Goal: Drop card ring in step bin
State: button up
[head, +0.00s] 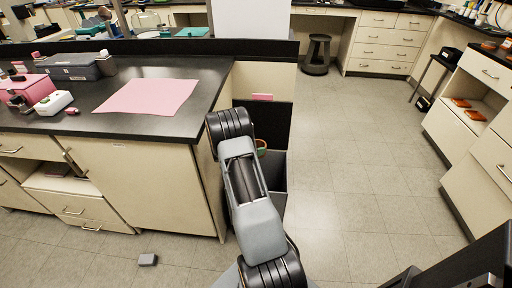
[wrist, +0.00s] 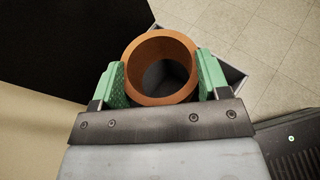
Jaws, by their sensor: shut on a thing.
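The card ring (wrist: 161,99) is a short brown-orange cylinder, open through the middle. In the wrist view it sits between the green fingertips of my gripper (wrist: 163,78), which is shut on it from both sides. In the head view only a small bit of the ring (head: 262,152) shows past my arm. The step bin (head: 279,202) is a dark grey box at the end of the counter, with its dark lid (head: 272,118) raised behind it. The wrist view shows part of the bin's grey rim (wrist: 236,82) behind and below the ring. My arm hides much of the bin.
A black-topped counter (head: 190,72) with a pink sheet (head: 147,96) stands at left, beside the bin. The tiled floor (head: 350,160) to the right is clear.

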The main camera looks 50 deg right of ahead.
notch_tip(320, 180, down, 8)
jog(key=b, duration=0.5)
jog(key=shift+r+b, duration=0.2)
jog(key=shift+b, duration=0.15)
jog(key=shift+d, duration=0.1)
jog(key=o, duration=1.4)
jog(key=shift+r, duration=0.1)
jog(key=s+a+r+p, duration=0.1)
jog(key=s+a+r, duration=0.2)
jog(key=r, duration=0.1)
jog(key=s+a+r+p, duration=0.1)
jog(key=s+a+r, duration=0.2)
jog(key=s+r, duration=0.1)
jog(key=s+a+r+p, duration=0.1)
jog(key=s+a+r, duration=0.1)
jog(key=s+r, duration=0.2)
jog(key=shift+a+r+p, duration=0.3)
jog(key=shift+a+r, duration=0.1)
jog(key=shift+r, duration=0.05)
